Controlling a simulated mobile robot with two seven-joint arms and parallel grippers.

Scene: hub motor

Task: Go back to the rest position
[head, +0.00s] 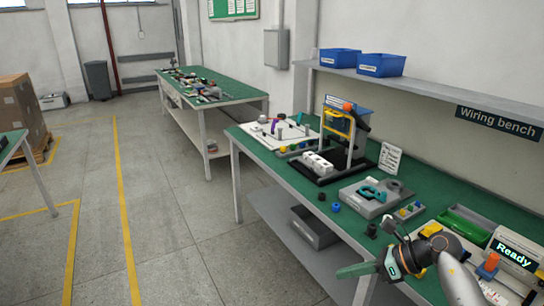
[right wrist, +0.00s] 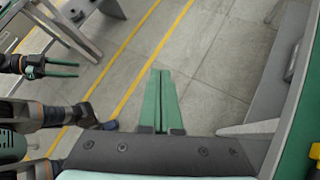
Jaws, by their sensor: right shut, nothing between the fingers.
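My right gripper (head: 342,271) is at the lower right of the head view, in front of the near edge of the wiring bench (head: 291,173). Its green fingers are together with nothing between them, and they also show shut in the right wrist view (right wrist: 161,72) over the grey floor. My left gripper (right wrist: 77,69) shows only in the right wrist view, at the left. Its two green fingers are apart and empty.
The bench holds a grey fixture with a teal part (head: 370,196), a black-based stand (head: 335,160), a green bin (head: 467,228) and a "Ready" display (head: 513,252). Blue bins (head: 381,64) sit on the shelf above. The floor (head: 185,225) left of the bench is clear.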

